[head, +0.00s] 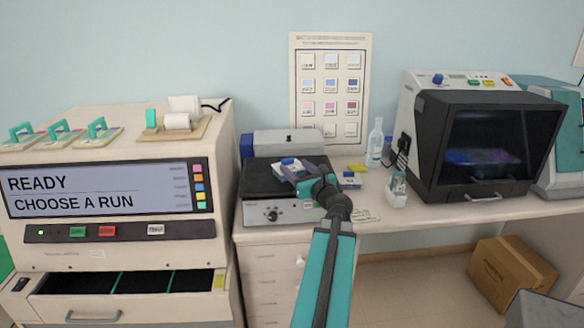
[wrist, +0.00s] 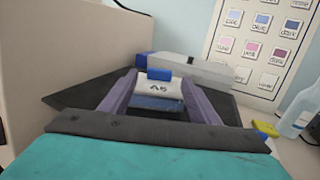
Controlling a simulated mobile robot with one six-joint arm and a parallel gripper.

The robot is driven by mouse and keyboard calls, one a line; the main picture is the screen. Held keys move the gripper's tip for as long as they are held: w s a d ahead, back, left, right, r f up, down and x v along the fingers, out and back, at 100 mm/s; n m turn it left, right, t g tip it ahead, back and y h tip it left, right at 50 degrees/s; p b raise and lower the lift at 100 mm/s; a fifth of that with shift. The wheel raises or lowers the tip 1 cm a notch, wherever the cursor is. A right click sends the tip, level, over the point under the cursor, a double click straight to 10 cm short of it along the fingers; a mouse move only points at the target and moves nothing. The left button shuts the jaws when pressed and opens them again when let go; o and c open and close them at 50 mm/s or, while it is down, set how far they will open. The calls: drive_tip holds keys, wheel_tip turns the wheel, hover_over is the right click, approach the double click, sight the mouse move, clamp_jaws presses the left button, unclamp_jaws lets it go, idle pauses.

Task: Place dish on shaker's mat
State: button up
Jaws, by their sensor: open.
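The dish (head: 291,162) is white and blue with a blue grip on top, and it is marked A5 in the wrist view (wrist: 158,88). It appears to rest on the shaker's black mat (head: 262,184), towards the back middle. My gripper (head: 293,172) is open, with one purple-grey finger on each side of the dish in the wrist view (wrist: 158,80). I cannot tell whether either finger touches it. The shaker (head: 270,213) has a pale front with a dark knob. The dish's lower front is partly hidden by my gripper.
A small blue and white item (head: 351,180) and a yellow piece (head: 357,167) lie on the bench right of the shaker. A clear bottle (head: 375,145) stands behind them. The stainer (head: 110,205) stands close on the left; a dark-windowed cabinet (head: 480,140) is on the right.

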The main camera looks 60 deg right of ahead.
drive_tip(key=shift+v, duration=1.1)
drive_tip(key=shift+w, duration=0.1)
